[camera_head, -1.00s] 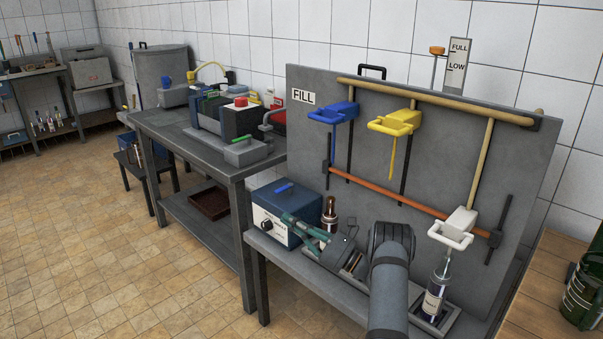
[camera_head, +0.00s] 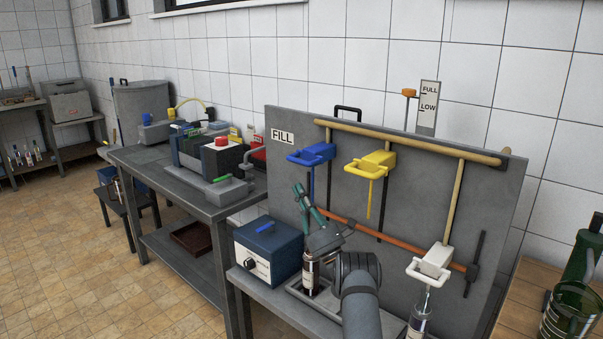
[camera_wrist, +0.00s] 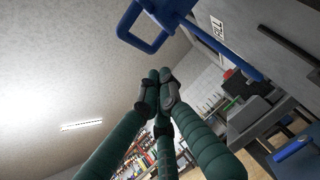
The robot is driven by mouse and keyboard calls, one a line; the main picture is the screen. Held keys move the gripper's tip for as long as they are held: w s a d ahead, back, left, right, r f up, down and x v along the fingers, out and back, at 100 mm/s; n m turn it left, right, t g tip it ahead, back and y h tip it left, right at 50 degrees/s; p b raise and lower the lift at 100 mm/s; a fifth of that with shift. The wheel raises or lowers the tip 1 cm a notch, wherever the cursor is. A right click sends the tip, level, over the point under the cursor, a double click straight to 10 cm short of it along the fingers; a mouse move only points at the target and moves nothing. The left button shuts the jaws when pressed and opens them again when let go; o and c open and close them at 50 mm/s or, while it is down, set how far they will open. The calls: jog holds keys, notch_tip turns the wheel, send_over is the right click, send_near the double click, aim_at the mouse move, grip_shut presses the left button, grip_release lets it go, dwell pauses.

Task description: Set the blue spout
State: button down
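The blue spout (camera_head: 312,153) is on the upright grey panel, below the FILL sign, with its loop sticking out to the front. In the wrist view the blue spout (camera_wrist: 150,28) shows large at the top, beyond and above my fingertips. My gripper (camera_head: 302,190) has green fingers pointing up, just below the blue spout in the head view. In the wrist view the fingertips (camera_wrist: 158,85) come close together with nothing seen between them. Contact with the spout is not visible, and whether the fingers are fully shut is unclear.
A yellow spout (camera_head: 372,163) hangs to the right and a white spout (camera_head: 432,262) lower right, above a clear bottle (camera_head: 419,312). An orange bar (camera_head: 390,240) crosses the panel (camera_head: 480,200). A dark labelled bottle (camera_head: 310,278) and a blue box (camera_head: 268,250) stand below.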

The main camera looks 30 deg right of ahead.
jog(key=shift+w+d+r+p, duration=0.1)
jog(key=shift+w+r+p, duration=0.05)
jog(key=shift+r, duration=0.55)
jog(key=shift+w+d+r+p, duration=0.1)
jog(key=shift+d+r+p, duration=0.1)
jog(key=shift+r, duration=0.55)
jog(key=shift+w+d+r+p, duration=0.1)
jog(key=shift+w+r+p, duration=0.05)
jog(key=shift+r, duration=0.55)
jog(key=shift+r+p, duration=0.85)
jog(key=shift+r, duration=0.75)
jog(key=s+f+b, duration=0.7)
jog(key=f+b, duration=0.1)
jog(key=f, duration=0.3)
jog(key=shift+s+d+f, duration=0.15)
jog(key=shift+d, duration=0.15)
